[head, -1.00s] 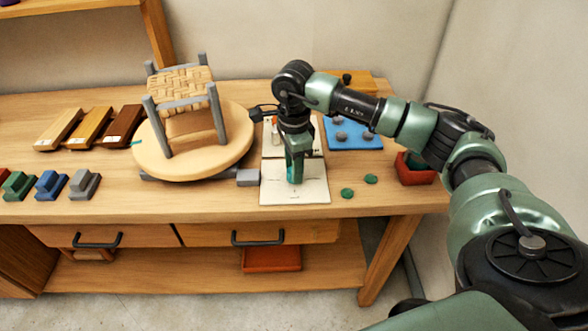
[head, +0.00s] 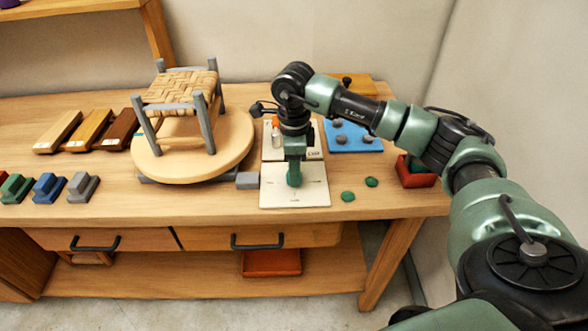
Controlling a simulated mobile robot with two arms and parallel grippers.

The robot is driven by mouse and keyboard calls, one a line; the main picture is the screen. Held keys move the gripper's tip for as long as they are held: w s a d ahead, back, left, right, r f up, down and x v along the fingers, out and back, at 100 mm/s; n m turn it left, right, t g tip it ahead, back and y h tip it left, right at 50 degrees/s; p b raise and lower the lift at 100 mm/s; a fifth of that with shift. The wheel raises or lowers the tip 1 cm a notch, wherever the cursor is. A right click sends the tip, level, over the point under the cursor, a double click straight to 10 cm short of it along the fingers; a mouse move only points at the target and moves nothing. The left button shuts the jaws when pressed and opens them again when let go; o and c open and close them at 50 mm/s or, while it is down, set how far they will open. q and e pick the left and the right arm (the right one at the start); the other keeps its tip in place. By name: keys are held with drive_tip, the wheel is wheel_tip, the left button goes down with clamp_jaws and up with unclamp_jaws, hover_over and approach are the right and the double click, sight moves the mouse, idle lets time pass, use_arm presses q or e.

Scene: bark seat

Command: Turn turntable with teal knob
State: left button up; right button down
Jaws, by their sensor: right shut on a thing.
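The round wooden turntable (head: 230,150) sits on the bench left of centre, with a small stool (head: 180,100) with grey legs and a woven seat standing on it. A grey block (head: 248,180) projects from the turntable's base towards a pale marked board (head: 310,195). My left gripper is not in view.
Wooden sample blocks (head: 90,128) and coloured stepped blocks (head: 48,186) lie left of the turntable. A blue mat (head: 365,142) with grey stones, green discs (head: 348,196) and a red box (head: 415,176) are to the right. Drawer handles (head: 257,241) line the bench front.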

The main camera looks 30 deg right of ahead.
drive_tip(key=shift+r, duration=0.1)
drive_tip(key=c, duration=1)
unclamp_jaws()
drive_tip(key=shift+o, duration=0.2)
wheel_tip(320, 180, up, 8)
drive_tip(key=shift+f+b, duration=0.1)
drive_tip(key=shift+b, duration=0.45)
drive_tip(key=shift+f, duration=0.1)
